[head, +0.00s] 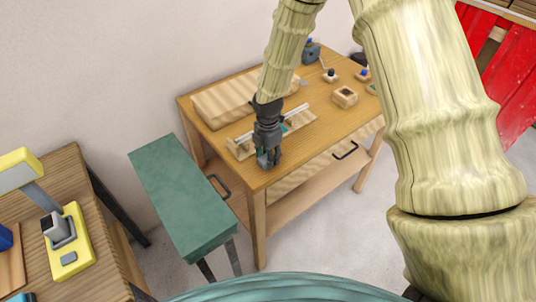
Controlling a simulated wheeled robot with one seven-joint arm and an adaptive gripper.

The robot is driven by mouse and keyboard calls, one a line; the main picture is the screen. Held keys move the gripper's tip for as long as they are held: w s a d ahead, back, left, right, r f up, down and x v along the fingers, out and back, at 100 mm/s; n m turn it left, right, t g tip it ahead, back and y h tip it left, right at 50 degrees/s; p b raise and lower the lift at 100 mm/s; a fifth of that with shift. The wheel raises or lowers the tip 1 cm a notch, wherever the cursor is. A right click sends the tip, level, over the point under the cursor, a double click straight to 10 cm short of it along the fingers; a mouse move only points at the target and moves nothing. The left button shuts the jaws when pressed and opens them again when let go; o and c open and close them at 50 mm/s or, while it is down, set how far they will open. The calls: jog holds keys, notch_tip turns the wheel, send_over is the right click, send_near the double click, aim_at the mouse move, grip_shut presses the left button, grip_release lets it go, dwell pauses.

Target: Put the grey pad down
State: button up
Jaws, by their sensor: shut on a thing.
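My gripper (268,161) hangs pointing down over the front left corner of the wooden table (290,168). It is shut on a small grey thing, which looks like the grey pad, mostly hidden by the fingers and hard to tell from them. I cannot tell whether it touches the table top. A low wooden rack (241,151) lies just behind the gripper, with pale glass rods (298,111) across it. The gripper hides the middle of the rack.
A long wooden block (225,102) lies behind the rack. A small wooden box (345,97) and several small bottles stand at the back right. A green bench (180,195) stands left of the table. A yellow device (70,240) sits on another table. The front right table top is clear.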

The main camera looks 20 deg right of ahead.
jog(key=shift+f, duration=0.2)
jog(key=shift+f, duration=0.1)
jog(key=o, duration=1)
jog(key=shift+r+b, duration=1.75)
jog(key=shift+r, duration=4.35)
